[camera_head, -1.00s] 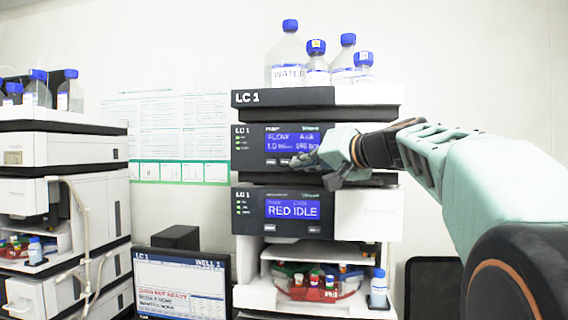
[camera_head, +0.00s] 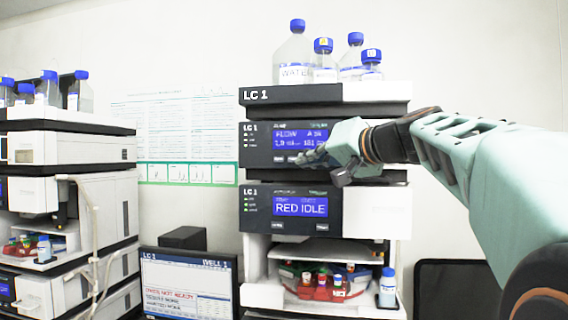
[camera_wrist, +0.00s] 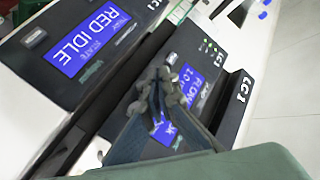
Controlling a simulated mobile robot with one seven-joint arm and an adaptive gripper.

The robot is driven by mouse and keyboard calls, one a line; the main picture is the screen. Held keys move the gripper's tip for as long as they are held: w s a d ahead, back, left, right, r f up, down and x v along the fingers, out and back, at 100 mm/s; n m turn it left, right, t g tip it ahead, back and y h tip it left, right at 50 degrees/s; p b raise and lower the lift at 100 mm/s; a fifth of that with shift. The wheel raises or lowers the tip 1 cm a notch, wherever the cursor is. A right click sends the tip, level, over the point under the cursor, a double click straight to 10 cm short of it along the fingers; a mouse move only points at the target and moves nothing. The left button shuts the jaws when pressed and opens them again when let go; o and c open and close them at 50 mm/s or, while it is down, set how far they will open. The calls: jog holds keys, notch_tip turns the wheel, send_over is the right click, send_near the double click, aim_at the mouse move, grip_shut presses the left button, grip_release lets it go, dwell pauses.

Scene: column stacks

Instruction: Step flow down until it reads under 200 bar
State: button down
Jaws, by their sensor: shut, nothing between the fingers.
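The LC 1 pump module (camera_head: 256,143) is the upper dark panel of the middle stack. Its blue flow display (camera_head: 292,136) shows FLOW with what looks like 1.0 and a pressure figure near 181, blurred. In the wrist view the display (camera_wrist: 192,82) is partly covered by my fingers. My gripper (camera_head: 302,158) is shut and empty, with its fingertips at the row of small buttons (camera_head: 279,159) just under the display. In the wrist view my gripper (camera_wrist: 158,85) overlaps the pump panel. I cannot tell whether the tips touch a button.
Below is a second module (camera_head: 262,210) reading RED IDLE. Bottles with blue caps (camera_head: 295,55) stand on top of the stack. A red vial tray (camera_head: 325,290) sits lower down. A monitor (camera_head: 188,285) and another stack (camera_head: 70,150) are at left. Open wall lies at upper right.

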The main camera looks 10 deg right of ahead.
jog(key=shift+s+a+b, duration=0.3)
jog(key=shift+s+b, duration=0.1)
jog(key=shift+s, duration=0.55)
jog(key=shift+s+a+b, duration=0.3)
jog(key=shift+s+b, duration=0.1)
jog(key=shift+s, duration=0.5)
